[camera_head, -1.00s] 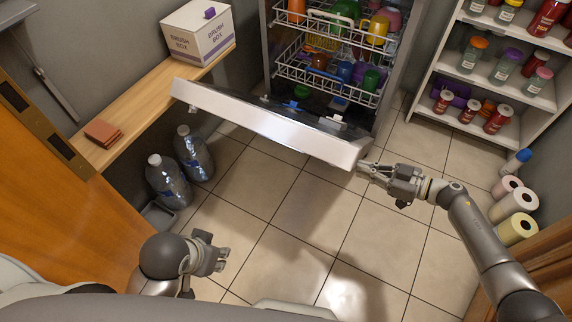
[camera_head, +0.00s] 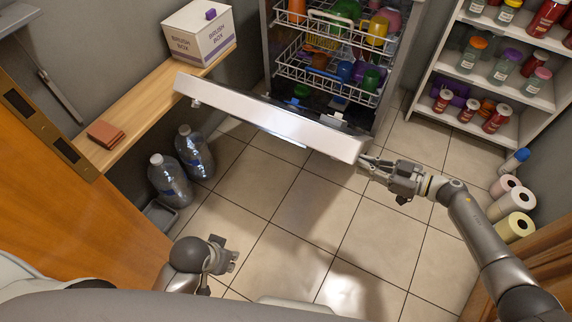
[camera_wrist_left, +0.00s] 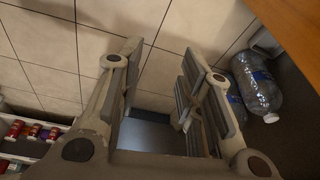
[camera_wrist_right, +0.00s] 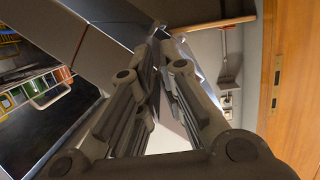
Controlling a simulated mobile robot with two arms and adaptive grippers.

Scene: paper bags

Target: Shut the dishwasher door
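The dishwasher (camera_head: 392,88) stands at the back, with its door (camera_head: 270,118) partly open and tilted up, its pale top edge facing me. Loaded racks (camera_head: 325,72) show inside behind the door. My right gripper (camera_head: 364,163) is at the door's right end, its fingertips at or very near the corner. In the right wrist view its fingers (camera_wrist_right: 162,50) are close together beside the door's panel (camera_wrist_right: 105,22); I cannot tell whether they touch it. My left gripper (camera_head: 230,255) is low, well away from the door, and its fingers (camera_wrist_left: 160,65) are apart and empty.
Water bottles (camera_head: 170,180) stand on the floor left of the door, below a wooden shelf (camera_head: 135,130) with a brush box (camera_head: 197,35). A jar shelf (camera_head: 490,85) and paper rolls (camera_head: 512,200) are at the right. The tiled floor in front is clear.

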